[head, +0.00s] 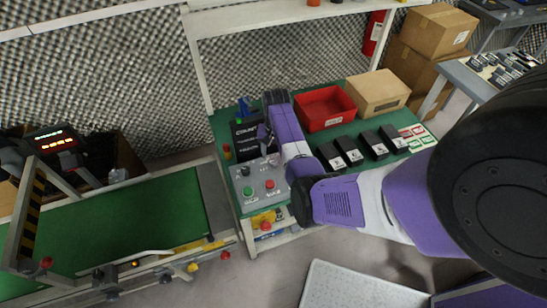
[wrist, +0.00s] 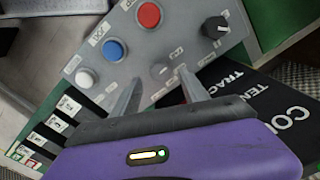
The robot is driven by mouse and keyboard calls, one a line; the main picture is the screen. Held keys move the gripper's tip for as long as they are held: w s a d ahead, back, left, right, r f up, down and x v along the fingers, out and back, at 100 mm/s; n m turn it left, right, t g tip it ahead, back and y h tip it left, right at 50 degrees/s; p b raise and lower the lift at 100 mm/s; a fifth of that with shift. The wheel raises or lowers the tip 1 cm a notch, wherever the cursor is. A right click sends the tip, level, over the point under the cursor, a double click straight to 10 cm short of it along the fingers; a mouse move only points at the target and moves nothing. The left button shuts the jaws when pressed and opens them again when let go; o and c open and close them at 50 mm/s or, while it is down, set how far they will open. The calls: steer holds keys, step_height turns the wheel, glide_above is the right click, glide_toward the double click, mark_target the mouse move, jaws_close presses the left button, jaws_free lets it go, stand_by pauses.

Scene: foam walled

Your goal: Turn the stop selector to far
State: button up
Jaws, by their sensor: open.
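A grey control panel (wrist: 185,30) fills the upper middle of the wrist view. It carries a black rotary knob (wrist: 215,27) with a pointer mark, at the upper right. A small pale grey toggle or knob (wrist: 160,71) sits lower on the panel. I cannot read the labels well enough to tell which is the stop selector. My gripper (wrist: 160,76) is open and empty, its two fingers either side of the small grey part in the picture; contact cannot be told. In the head view the panel (head: 257,174) lies on the green table, partly behind my arm.
The panel has a red button (wrist: 149,14), a blue button (wrist: 113,49) and a white button (wrist: 85,78). A black lettered board (wrist: 262,105) lies beside it. A red bin (head: 325,108), a cardboard box (head: 377,93) and several black boxes stand farther right. A green conveyor (head: 130,225) is left.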

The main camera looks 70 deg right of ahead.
mark_target(274, 160)
steer(key=shift+r, duration=2.1)
steer(key=shift+s+f, duration=0.1)
steer(key=shift+n+h, duration=0.8)
steer(key=a+f, duration=0.1)
steer(key=f, duration=0.1)
steer(key=s+a+f, duration=0.1)
steer(key=a+f, duration=0.1)
steer(key=shift+s+a, duration=0.1)
steer(key=shift+s, duration=0.1)
steer(key=a+f, duration=0.1)
steer(key=s+a+f+n+t+h, duration=0.1)
steer(key=a, duration=0.1)
steer(key=a+f+n+h, duration=0.1)
steer(key=a, duration=0.1)
steer(key=shift+s+t, duration=0.4)
steer(key=s+a+r+n+t, duration=0.4)
steer(key=a+r, duration=0.2)
steer(key=a, duration=0.5)
steer(key=s+a+r+n+t, duration=0.45)
steer(key=a+r, duration=0.25)
steer(key=a, duration=0.4)
steer(key=s+a+r+n+t+y+b, duration=0.1)
steer(key=s+a+r+t, duration=0.1)
steer(key=a+r, duration=0.2)
steer(key=s+a+r+n+t+y+b, duration=0.1)
steer(key=a+r, duration=0.4)
steer(key=r, duration=0.6)
steer(key=shift+s+a+n+t+y, duration=0.2)
steer(key=shift+s+n+t+y, duration=0.45)
steer(key=shift+s, duration=0.45)
